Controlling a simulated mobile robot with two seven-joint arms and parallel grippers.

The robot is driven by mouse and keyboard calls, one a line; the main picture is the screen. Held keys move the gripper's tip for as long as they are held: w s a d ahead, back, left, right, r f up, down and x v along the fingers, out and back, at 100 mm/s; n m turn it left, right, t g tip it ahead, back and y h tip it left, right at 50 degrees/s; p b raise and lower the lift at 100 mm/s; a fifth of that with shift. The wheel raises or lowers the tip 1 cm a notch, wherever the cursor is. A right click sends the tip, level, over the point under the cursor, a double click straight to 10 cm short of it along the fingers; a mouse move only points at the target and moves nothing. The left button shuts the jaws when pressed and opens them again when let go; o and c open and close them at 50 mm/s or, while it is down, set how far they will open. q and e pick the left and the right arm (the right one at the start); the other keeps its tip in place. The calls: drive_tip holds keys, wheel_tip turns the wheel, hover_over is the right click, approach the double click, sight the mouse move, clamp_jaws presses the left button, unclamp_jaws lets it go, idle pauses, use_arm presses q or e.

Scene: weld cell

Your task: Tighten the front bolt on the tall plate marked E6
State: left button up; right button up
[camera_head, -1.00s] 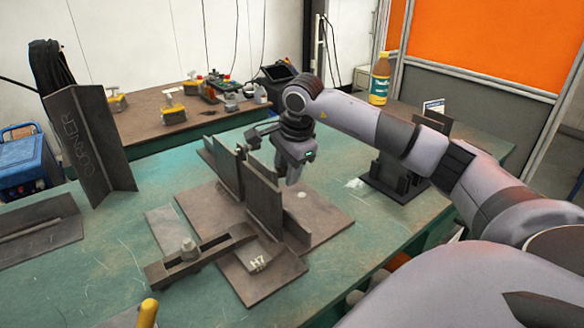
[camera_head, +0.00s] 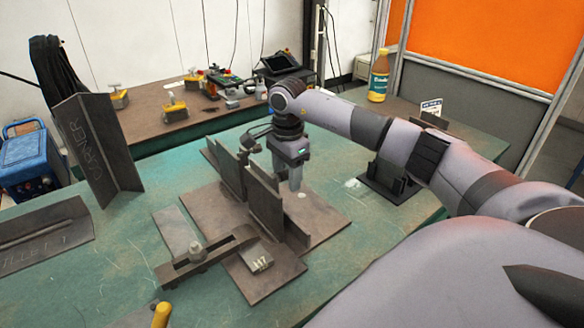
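Upright tall plates (camera_head: 265,208) stand in the middle of the green table on a brown base plate (camera_head: 325,218). I cannot read E6 on any of them. A small dark clamp or bolt-like fitting (camera_head: 249,142) shows by the plates' top edge; which part is the front bolt I cannot tell. My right gripper (camera_head: 296,180) points down just right of the tall plates, close beside them. Its fingers are seen edge-on, so their opening is unclear, and I see nothing held. My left gripper is not in view.
An angle piece marked CORNER (camera_head: 92,150) stands at left. A dark slotted block (camera_head: 388,182) stands at right. A yellow handle (camera_head: 161,315) shows at the bottom.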

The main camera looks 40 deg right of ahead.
sight(287, 169)
drive_tip(key=shift+r+p, duration=2.05)
drive_tip(key=shift+r, duration=0.45)
drive_tip(key=shift+s, duration=0.1)
drive_tip(key=shift+f, duration=0.1)
